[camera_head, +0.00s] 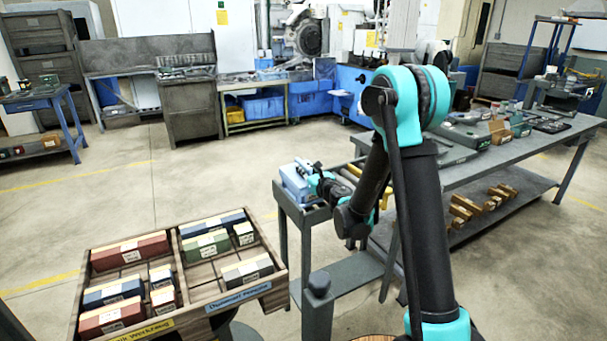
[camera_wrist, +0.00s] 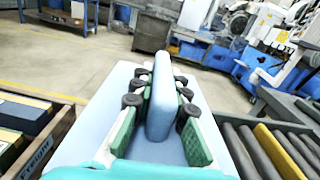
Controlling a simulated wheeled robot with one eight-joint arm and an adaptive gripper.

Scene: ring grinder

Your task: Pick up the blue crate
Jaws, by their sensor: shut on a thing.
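The light-blue crate (camera_head: 297,184) sits at the end of a small grey stand near the middle of the head view. In the wrist view, its pale top (camera_wrist: 95,108) fills the lower middle, with an upright handle ridge (camera_wrist: 159,85) on it. My gripper (camera_head: 318,179) is at the crate, and my arm comes in from the right. In the wrist view, my gripper (camera_wrist: 158,104) has its green fingers with black pads on both sides of the handle, shut on it. The crate's underside is hidden, so I cannot tell whether it touches the stand.
A roller conveyor (camera_wrist: 263,138) with a yellow roller lies right of the crate. A wooden tray (camera_head: 283,262) with several coloured boxes stands at the lower left. A grey workbench (camera_head: 470,167) is at the right. Open floor (camera_head: 190,170) lies beyond the tray.

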